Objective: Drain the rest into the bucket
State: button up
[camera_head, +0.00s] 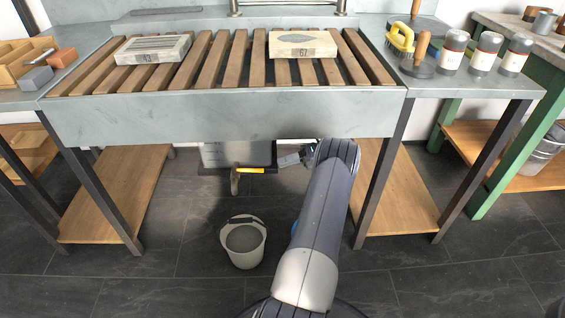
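A pale bucket (243,258) with a dark handle stands upright on the floor under the sink's front. Grey content (243,238) shows inside it. A brass drain valve (235,182) hangs below the sink, above and slightly left of the bucket. Its yellow lever (257,170) sticks out sideways to the right. No stream shows between valve and bucket. My arm reaches under the sink, right of the bucket. A small grey-green piece (289,159) shows between the lever and my arm; I cannot tell whether it is my gripper. The fingers are not clear, nor any contact with the lever.
The grey sink (230,115) has wooden slats with two stone blocks, marked 43 (153,49) and 67 (302,45). Dark legs and low shelves (118,190) flank the space below. Several bottles (484,52) stand at right. The floor left of the bucket is clear.

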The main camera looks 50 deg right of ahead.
aim_at(248, 170)
jog(key=shift+c, duration=0.5)
